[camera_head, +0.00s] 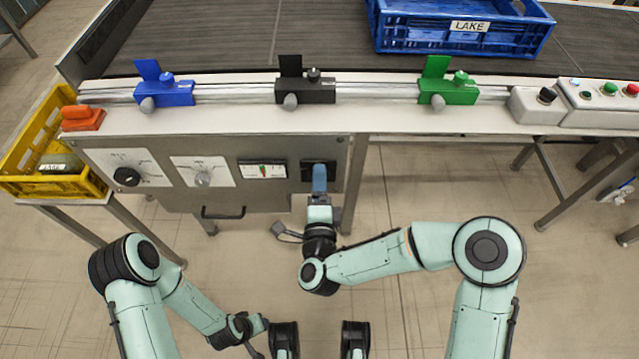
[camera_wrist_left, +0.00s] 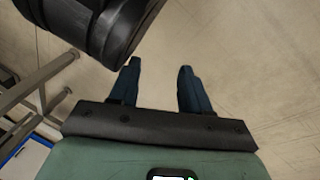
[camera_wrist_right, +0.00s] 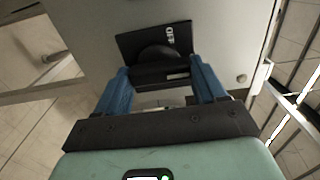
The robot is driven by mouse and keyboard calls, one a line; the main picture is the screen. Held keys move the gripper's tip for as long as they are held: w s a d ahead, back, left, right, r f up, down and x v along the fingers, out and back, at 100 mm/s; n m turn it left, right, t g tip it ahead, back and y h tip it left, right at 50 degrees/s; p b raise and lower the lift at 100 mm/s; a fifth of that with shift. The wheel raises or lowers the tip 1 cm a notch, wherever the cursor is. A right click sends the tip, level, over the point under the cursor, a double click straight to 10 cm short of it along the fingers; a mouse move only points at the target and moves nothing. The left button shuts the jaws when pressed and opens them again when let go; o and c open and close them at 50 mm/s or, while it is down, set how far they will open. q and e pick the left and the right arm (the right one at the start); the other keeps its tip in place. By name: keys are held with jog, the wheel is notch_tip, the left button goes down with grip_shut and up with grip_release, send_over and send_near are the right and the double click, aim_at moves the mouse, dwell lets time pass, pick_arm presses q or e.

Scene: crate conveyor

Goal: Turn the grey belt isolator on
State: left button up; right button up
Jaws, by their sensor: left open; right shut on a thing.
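A grey rotary knob (camera_head: 203,178) on a white plate sits on the grey control panel. At the panel's right end is a black switch plate (camera_head: 307,169), largely covered by my right gripper (camera_head: 319,180). In the right wrist view, the black plate (camera_wrist_right: 128,42) carries white lettering and a dark rounded handle (camera_wrist_right: 158,56). My right gripper (camera_wrist_right: 162,78) is shut on this handle, one blue finger at each side. My left gripper (camera_wrist_left: 159,72) is open and empty above the floor, away from the panel.
A black knob (camera_head: 127,176) and a meter (camera_head: 262,170) share the panel, with a bar handle (camera_head: 223,213) below. Blue (camera_head: 165,93), black (camera_head: 305,91) and green (camera_head: 449,91) sliders line the rail above. A blue crate (camera_head: 455,40) stands on the belt.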

jog(key=o, duration=1)
jog(key=shift+o, duration=0.2)
pick_arm(q)
jog(key=shift+t, duration=0.3)
jog(key=shift+w+d+r+p, duration=0.15)
jog(key=shift+d+r+p, duration=0.15)
jog(key=shift+r+p, duration=0.35)
jog(key=shift+w+d+r+p, duration=0.15)
jog(key=shift+d+r+p, duration=0.2)
jog(key=shift+r, duration=0.55)
jog(key=shift+w+d+r+p, duration=0.2)
jog(key=shift+r+p, duration=0.35)
jog(key=shift+r, duration=0.2)
pick_arm(e)
jog(key=s, duration=1.3)
jog(key=shift+s, duration=0.25)
jog(key=shift+f, duration=0.1)
